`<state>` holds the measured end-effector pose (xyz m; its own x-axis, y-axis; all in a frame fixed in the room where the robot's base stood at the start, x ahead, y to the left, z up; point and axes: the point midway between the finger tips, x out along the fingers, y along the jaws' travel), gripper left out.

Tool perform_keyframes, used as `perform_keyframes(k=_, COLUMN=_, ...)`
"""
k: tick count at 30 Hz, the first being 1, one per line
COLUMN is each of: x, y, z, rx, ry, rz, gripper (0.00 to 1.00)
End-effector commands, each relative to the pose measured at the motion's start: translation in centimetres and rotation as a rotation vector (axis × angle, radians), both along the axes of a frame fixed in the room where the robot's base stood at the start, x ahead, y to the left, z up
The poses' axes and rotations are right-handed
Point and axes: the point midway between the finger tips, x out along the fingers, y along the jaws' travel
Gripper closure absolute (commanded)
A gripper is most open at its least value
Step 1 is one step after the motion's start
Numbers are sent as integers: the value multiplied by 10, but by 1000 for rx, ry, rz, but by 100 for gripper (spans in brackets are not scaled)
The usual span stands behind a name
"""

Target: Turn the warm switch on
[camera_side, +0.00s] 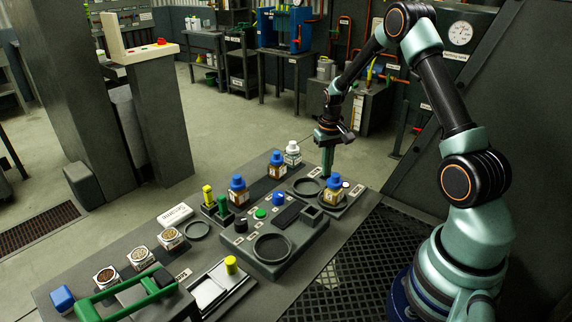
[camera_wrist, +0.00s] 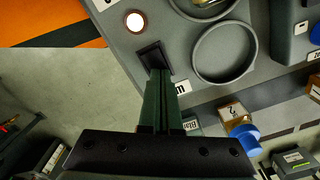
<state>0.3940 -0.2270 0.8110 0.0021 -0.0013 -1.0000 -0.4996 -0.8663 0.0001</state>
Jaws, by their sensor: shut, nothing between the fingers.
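In the wrist view a black switch (camera_wrist: 152,55) sits in the grey panel (camera_wrist: 180,50). A label ending in "m" (camera_wrist: 181,87) lies beside it, partly hidden by my fingers. My gripper (camera_wrist: 157,73) is shut and empty, and its green fingertips are at the near edge of the switch; I cannot tell whether they touch it. A round, bright white lamp with a brownish ring (camera_wrist: 134,20) is near the switch. In the side view my gripper (camera_side: 327,172) points down at the far end of the bench, and the switch cannot be made out there.
Round ring holders (camera_wrist: 224,52) lie right of the switch in the wrist view. In the side view a blue-capped bottle (camera_side: 333,188) and a white bottle (camera_side: 292,153) stand close to my gripper. A grey console (camera_side: 275,235) is nearer the camera.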

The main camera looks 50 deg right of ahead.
Motion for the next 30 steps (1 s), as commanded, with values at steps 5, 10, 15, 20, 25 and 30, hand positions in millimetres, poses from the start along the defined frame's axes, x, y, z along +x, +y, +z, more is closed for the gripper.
perform_keyframes(k=5, x=0, y=0, z=9, rx=1, ry=2, rz=0, gripper=100)
perform_keyframes(k=10, x=0, y=0, z=21, rx=1, ry=2, rz=0, gripper=100)
perform_keyframes(k=15, x=0, y=0, z=34, rx=0, ry=1, rz=0, gripper=100)
perform_keyframes(k=20, x=0, y=0, z=45, rx=0, ry=1, rz=0, gripper=100)
perform_keyframes(k=25, x=0, y=0, z=57, rx=0, ry=1, rz=0, gripper=100)
perform_keyframes(k=30, x=0, y=0, z=67, rx=0, ry=1, rz=0, gripper=100)
